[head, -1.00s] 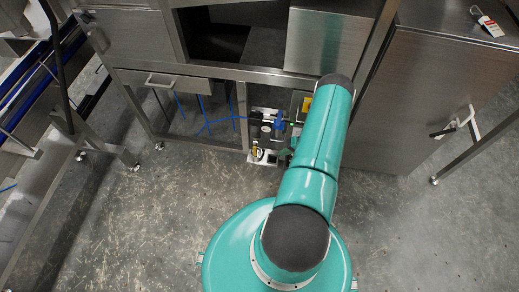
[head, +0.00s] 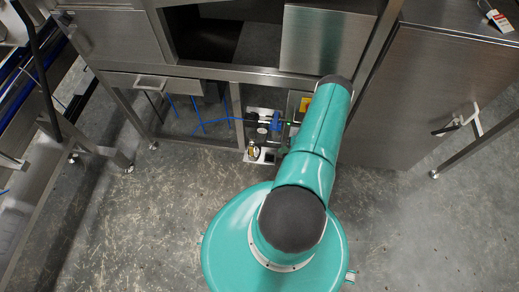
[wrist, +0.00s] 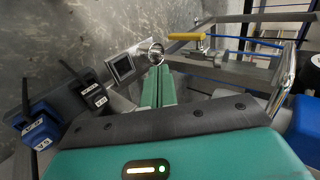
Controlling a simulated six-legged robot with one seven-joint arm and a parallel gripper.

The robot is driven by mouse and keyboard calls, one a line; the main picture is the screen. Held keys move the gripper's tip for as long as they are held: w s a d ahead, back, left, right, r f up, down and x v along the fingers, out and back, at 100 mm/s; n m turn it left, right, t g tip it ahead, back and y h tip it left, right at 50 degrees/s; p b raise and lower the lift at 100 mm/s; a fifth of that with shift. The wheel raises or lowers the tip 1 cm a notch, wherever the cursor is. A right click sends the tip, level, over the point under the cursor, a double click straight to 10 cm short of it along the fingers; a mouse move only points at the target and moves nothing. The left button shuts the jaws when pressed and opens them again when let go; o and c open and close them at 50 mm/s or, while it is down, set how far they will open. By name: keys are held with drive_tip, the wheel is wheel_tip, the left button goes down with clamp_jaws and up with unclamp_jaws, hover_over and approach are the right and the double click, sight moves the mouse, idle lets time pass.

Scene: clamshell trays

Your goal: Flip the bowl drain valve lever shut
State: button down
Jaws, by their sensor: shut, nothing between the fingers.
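In the wrist view, a yellow-handled lever (wrist: 187,36) lies roughly crosswise above and beyond my fingertips, beside metal pipework. It looks like the valve lever, but I cannot read any label naming it. My gripper (wrist: 158,72) has its two green fingers side by side, closed and empty, pointing toward a round metal ring. The fingertips appear apart from the yellow handle, though the depth is hard to judge. In the head view my arm hides the gripper, and I cannot make out the lever there.
A small screen box (wrist: 121,66) stands left of the fingers. Black-and-blue boxes (wrist: 35,125) stand farther left, and a blue part (wrist: 305,120) is close at right. In the head view, a steel cabinet (head: 415,95) stands right of my arm. Floor (head: 150,220) is clear at left.

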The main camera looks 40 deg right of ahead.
sight(251, 150)
drive_tip(key=shift+w+f, duration=0.1)
drive_tip(key=shift+w, duration=0.1)
idle(0.3)
drive_tip(key=w+a+r+x, duration=0.1)
drive_tip(key=r+x, duration=0.1)
drive_tip(key=x, duration=1.1)
drive_tip(key=shift+w, duration=0.2)
